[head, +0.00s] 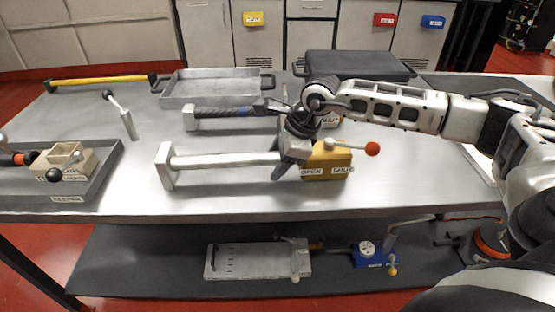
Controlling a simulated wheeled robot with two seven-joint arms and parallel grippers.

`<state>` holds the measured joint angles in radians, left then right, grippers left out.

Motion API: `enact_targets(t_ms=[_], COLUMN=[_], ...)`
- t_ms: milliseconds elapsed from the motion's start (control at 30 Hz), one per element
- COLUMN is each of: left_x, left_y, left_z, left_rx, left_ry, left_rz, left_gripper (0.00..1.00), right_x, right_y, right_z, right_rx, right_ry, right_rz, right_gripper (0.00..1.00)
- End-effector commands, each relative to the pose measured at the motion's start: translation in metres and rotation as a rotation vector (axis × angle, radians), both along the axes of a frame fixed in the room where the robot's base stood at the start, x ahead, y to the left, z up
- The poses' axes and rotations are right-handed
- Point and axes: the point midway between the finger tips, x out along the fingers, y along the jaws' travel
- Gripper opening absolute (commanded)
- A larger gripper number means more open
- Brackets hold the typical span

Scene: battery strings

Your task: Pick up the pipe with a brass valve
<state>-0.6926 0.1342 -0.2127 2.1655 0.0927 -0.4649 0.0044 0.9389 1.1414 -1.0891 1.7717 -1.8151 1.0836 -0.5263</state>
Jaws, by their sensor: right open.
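A pale pipe (222,160) lies across the front of the steel table, with a white end block (165,166) at its left. At its right is a brass-yellow valve block (327,161) with "OPEN" and "SHUT" labels and a lever with a red ball knob (372,149). My right gripper (290,172) reaches down at the pipe's right end, just left of the valve block. Its jaws are open, and it hides part of the pipe and valve. I cannot tell whether the fingers touch the pipe. My left gripper is not in view.
Behind lies a dark pipe (215,112) with a blue band. A metal tray (212,98), a dark case (357,66) and a yellow bar (100,83) stand farther back. A tray with parts (95,180) is at left. The front right tabletop is clear.

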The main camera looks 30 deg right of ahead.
Motion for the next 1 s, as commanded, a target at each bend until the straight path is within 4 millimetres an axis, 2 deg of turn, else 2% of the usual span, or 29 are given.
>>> enact_targets(t_ms=[167, 200, 367, 400, 767, 1000], left_x=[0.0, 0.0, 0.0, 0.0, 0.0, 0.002], left_y=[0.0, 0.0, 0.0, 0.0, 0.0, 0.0], left_z=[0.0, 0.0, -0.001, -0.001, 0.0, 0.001], left_rx=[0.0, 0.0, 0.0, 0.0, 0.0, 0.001], left_ry=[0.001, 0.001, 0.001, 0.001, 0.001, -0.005], left_rz=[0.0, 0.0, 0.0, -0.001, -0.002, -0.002], left_gripper=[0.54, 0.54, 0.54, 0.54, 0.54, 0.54], right_x=[0.0, 0.0, 0.0, 0.0, 0.003, 0.002], right_y=[0.0, 0.0, 0.0, 0.0, 0.0, 0.0], right_z=[-0.001, 0.0, 0.0, 0.0, 0.009, 0.039], right_rx=[0.0, 0.0, 0.0, 0.0, 0.004, 0.002], right_ry=[-0.001, -0.001, -0.001, -0.001, -0.012, -0.016], right_rz=[0.0, 0.0, 0.0, 0.0, -0.001, 0.0], right_gripper=[0.54, 0.48, 0.04, 0.0, 0.0, 0.0])
